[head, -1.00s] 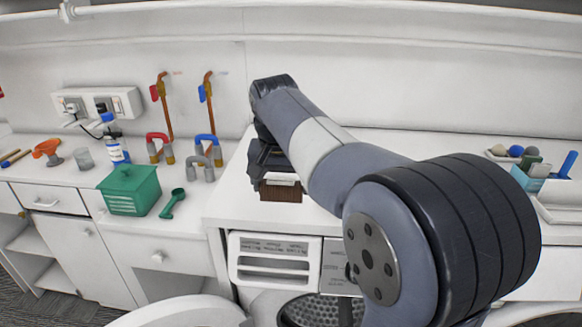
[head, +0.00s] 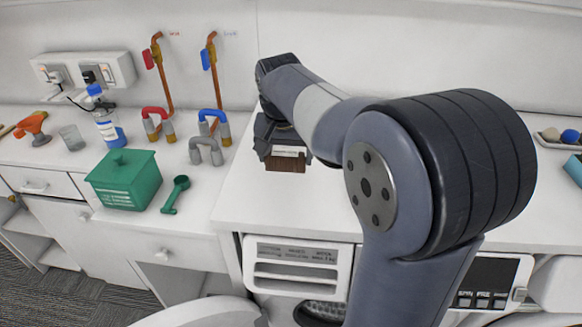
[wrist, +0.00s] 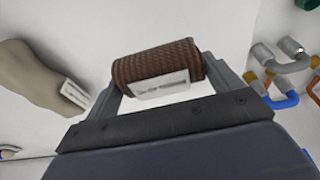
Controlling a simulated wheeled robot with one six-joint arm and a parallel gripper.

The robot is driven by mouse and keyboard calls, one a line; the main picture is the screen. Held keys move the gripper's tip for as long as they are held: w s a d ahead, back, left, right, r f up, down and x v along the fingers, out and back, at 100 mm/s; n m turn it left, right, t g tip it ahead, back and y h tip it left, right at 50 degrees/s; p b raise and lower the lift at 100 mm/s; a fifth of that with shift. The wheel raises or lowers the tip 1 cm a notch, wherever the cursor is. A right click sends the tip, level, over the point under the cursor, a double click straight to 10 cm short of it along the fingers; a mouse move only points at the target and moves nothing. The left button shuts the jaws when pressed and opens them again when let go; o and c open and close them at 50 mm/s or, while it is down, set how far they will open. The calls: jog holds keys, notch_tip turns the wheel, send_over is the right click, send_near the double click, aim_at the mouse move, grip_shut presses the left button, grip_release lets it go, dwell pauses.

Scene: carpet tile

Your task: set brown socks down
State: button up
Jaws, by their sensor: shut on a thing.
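The brown socks (wrist: 160,62) are a rolled, knitted bundle with a white printed label. In the wrist view my gripper (wrist: 170,80) is shut on them, one finger at each end of the roll. In the head view the brown socks (head: 285,164) show below my gripper (head: 284,150), over the white top near its left side. I cannot tell whether they touch the surface. My arm hides part of the top behind and to the right.
A beige labelled bundle (wrist: 40,75) lies near the socks in the wrist view. On the left counter stand a green lidded box (head: 125,182), a green scoop (head: 175,194) and pipe bends (head: 205,150). The white top (head: 250,200) is bare in front of the gripper.

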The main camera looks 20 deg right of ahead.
aim_at(286, 169)
jog(key=shift+s+x, duration=0.25)
jog(key=shift+x, duration=0.8)
jog(key=shift+s+x, duration=0.2)
jog(key=shift+x, duration=0.85)
jog(key=shift+a+f, duration=0.15)
jog(key=shift+a, duration=0.05)
jog(key=shift+f, duration=0.2)
jog(key=o, duration=0.8)
jog(key=shift+r, duration=0.1)
jog(key=shift+o, duration=0.2)
jog(key=v, duration=1.2)
jog(key=shift+r, duration=0.15)
